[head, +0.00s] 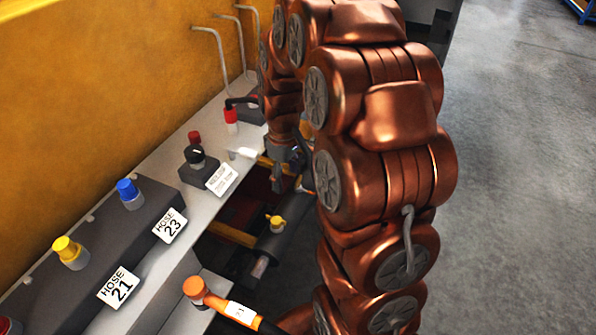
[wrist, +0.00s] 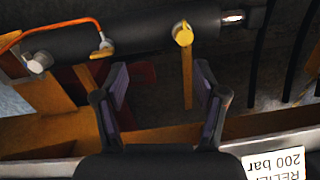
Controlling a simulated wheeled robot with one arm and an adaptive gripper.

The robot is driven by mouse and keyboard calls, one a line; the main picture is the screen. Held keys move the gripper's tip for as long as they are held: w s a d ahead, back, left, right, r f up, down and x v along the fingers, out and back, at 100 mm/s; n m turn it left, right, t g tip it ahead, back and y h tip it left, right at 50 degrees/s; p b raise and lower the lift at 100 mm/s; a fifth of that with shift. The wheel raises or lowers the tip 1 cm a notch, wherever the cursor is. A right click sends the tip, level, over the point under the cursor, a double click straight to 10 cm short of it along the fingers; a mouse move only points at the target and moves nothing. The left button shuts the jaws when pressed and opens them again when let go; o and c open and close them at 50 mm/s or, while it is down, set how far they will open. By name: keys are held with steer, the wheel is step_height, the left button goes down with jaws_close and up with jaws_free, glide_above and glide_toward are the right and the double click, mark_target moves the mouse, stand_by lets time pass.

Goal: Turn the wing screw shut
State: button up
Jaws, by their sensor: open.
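A small yellow fitting (wrist: 183,35) with a pale face sits on a black cylinder (wrist: 140,38) in the wrist view. It also shows in the head view (head: 275,222). It may be the wing screw, but I cannot make out its wings clearly. A thin yellow bar (wrist: 187,80) runs down from beside it. My gripper (wrist: 162,82) is open and empty, with its two dark fingers apart. The fitting is beyond the fingertips, right of the middle of the gap, and apart from them.
A white relief label (wrist: 274,163) is at the lower right, and an orange pipe (wrist: 50,26) at the upper left. A grey ledge (head: 150,270) carries blue (head: 129,193) and yellow (head: 70,252) hose caps. An orange-ended hose (head: 195,288) lies in front. Open floor is at right.

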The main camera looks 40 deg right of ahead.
steer(key=n+p, duration=0.1)
steer(key=p, duration=0.1)
glide_above(298, 179)
step_height(298, 179, down, 3)
steer(key=shift+s+r+t, duration=0.1)
steer(key=shift+t, duration=0.3)
steer(key=shift+f+p, duration=0.7)
steer(key=shift+f, duration=3.3)
steer(key=c, duration=1.1)
steer(key=shift+c, duration=0.2)
